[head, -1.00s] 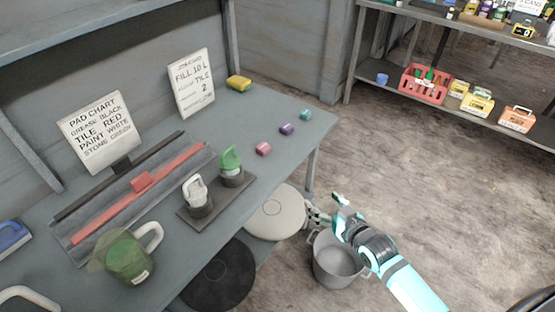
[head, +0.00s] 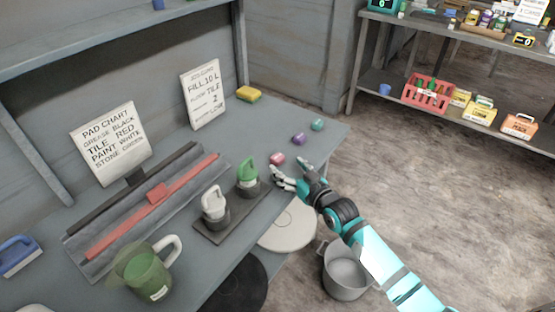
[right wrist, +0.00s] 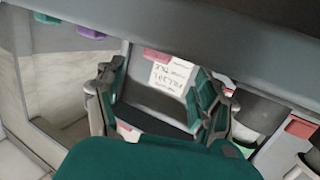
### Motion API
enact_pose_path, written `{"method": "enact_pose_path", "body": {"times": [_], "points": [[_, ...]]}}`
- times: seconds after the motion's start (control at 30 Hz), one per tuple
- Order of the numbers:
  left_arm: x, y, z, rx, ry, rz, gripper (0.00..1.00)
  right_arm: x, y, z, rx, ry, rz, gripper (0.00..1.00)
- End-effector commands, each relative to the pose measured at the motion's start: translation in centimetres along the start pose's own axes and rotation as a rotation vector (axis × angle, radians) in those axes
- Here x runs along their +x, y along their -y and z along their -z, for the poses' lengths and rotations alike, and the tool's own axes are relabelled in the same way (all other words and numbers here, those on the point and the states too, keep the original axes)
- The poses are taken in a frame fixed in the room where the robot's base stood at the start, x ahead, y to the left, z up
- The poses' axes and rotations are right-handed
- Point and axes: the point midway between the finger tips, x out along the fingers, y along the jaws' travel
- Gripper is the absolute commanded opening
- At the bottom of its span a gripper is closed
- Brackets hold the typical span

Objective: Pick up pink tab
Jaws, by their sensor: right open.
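The pink tab (head: 277,158) lies on the grey workbench (head: 340,128) near its front right edge. My right gripper (head: 290,168) is open and empty at that edge, with its fingertips close to the tab in the picture. In the right wrist view the pink tab (right wrist: 155,54) shows between and beyond the open fingers (right wrist: 157,75); the fingers do not visibly touch it. My left gripper is in neither view.
A purple tab (head: 299,138) and a teal tab (head: 318,124) lie to the right of the pink one. A green-handled tool (head: 248,170) stands to its left. A yellow sponge (head: 249,95) lies behind. A metal pot (head: 345,272) stands below on the floor.

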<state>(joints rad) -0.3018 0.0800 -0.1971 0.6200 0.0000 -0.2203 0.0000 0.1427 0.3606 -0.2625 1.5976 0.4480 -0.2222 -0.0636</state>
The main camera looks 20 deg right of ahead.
Motion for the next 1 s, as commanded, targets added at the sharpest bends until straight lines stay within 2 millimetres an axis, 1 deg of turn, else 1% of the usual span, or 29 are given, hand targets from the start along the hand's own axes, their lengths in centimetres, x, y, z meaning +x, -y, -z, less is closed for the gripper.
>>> {"method": "enact_pose_path", "body": {"times": [0.07,0.3,0.37,0.47,0.67,1.0], "points": [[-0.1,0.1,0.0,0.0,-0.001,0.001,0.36,0.7,-0.1,0.1,0.0,-0.001,0.0,0.71],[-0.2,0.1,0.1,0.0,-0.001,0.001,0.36,4.2,-0.5,0.2,0.0,-0.001,0.0,0.71],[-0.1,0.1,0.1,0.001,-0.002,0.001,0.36,4.8,-0.5,0.2,-0.001,-0.001,0.0,0.71],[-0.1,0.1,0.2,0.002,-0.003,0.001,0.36,5.2,-0.5,0.1,-0.001,0.0,0.0,0.71],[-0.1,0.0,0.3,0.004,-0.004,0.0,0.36,5.2,-0.5,0.1,0.0,0.0,0.0,0.71],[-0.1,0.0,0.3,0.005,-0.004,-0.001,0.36,5.1,-0.5,0.1,-0.001,0.0,0.0,0.27]]}}
